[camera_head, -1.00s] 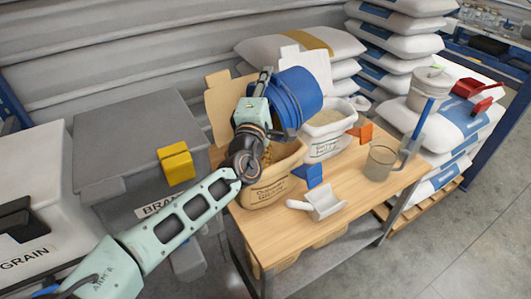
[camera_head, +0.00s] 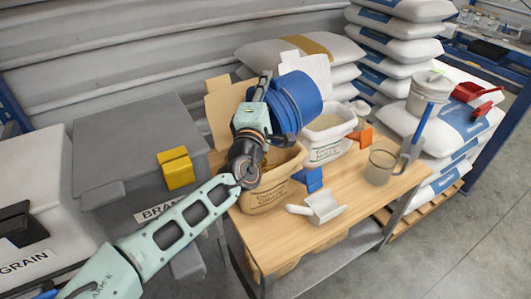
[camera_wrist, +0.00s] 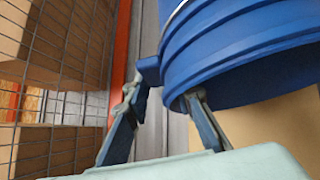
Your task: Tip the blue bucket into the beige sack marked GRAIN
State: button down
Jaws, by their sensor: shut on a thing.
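The blue bucket (camera_head: 292,104) is held tilted in the air above the table, over the beige sack. My gripper (camera_head: 262,92) is shut on its rim side; in the wrist view the fingers (camera_wrist: 165,95) grip the rim of the bucket (camera_wrist: 240,55). The beige sack (camera_head: 272,190) stands open on the wooden table below the bucket, with printed lettering too small to read. My arm and gripper partly hide the sack's mouth. The bucket's contents are not visible, and I see no stream falling.
A white open sack (camera_head: 325,145) stands right of the beige one. A white scoop (camera_head: 318,206), a blue clip (camera_head: 313,179), an orange clip (camera_head: 361,135) and a clear jug (camera_head: 381,162) are on the table (camera_head: 350,195).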

jog(key=shift+a, duration=0.1)
dwell(0.4)
jog(key=shift+s+a+f+b, duration=0.15)
jog(key=shift+s+a+b, duration=0.1)
jog(key=shift+b, duration=0.4)
jog(key=shift+s+a+n+t+b, duration=0.45)
jog(key=shift+a+n+b, duration=0.2)
jog(key=shift+b, duration=0.35)
jog(key=shift+w+d, duration=0.1)
jog(key=shift+d, duration=0.05)
